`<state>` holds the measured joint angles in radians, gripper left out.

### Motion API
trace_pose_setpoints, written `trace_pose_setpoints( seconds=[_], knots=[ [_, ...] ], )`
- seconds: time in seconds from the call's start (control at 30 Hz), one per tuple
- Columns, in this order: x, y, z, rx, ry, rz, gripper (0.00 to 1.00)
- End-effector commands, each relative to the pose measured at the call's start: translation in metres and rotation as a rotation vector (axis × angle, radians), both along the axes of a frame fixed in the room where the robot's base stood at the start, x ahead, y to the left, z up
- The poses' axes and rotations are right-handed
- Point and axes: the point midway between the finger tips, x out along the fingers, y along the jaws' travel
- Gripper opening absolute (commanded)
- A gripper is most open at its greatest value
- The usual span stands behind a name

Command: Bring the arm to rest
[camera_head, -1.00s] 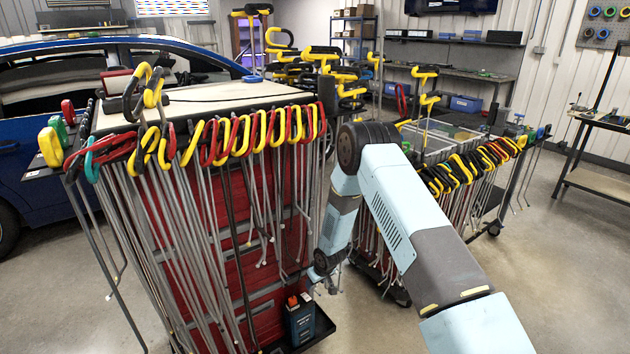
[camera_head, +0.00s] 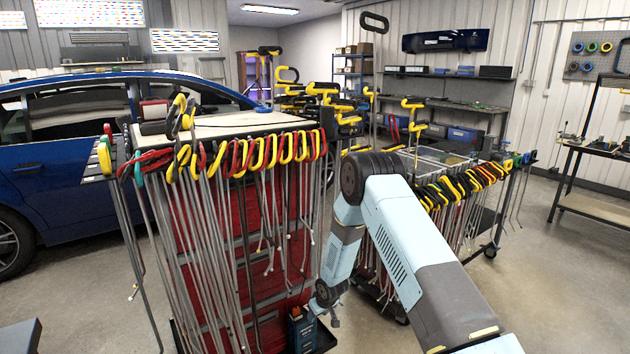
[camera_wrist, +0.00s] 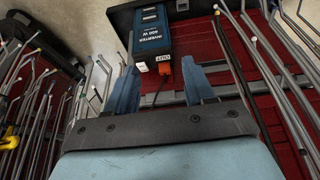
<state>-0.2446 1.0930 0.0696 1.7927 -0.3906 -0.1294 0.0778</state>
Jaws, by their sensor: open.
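My arm (camera_head: 398,240) reaches from the bottom right of the head view and bends at a dark elbow, with its forearm hanging down. My gripper (camera_wrist: 160,82) shows in the wrist view with its two blue fingers apart and nothing between their tips that I can tell is held. A blue inverter box (camera_wrist: 152,38) lies just beyond the fingertips; I cannot tell whether they touch it. In the head view the box (camera_head: 301,331) stands on a dark shelf at the foot of the red rod cart, and the gripper is mostly hidden there.
The red cart (camera_head: 262,210) carries many hanging dent rods close to the left of my arm. A second rod rack (camera_head: 455,190) stands close behind my arm. A blue car (camera_head: 60,160) is at the left. Bare floor (camera_head: 545,280) lies at the right.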

Motion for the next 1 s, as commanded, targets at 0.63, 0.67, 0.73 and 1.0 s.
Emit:
trace_pose_setpoints(
  seconds=[0.63, 0.67, 0.73, 1.0],
  knots=[
    [0.017, -0.046, 0.157, -0.047, -0.039, -0.096, 0.53],
    [0.016, -0.05, 0.168, -0.05, -0.041, -0.104, 0.53],
    [0.014, -0.058, 0.195, -0.057, -0.047, -0.121, 0.53],
    [-0.007, -0.092, 0.292, -0.076, -0.063, -0.191, 0.53]
  ],
)
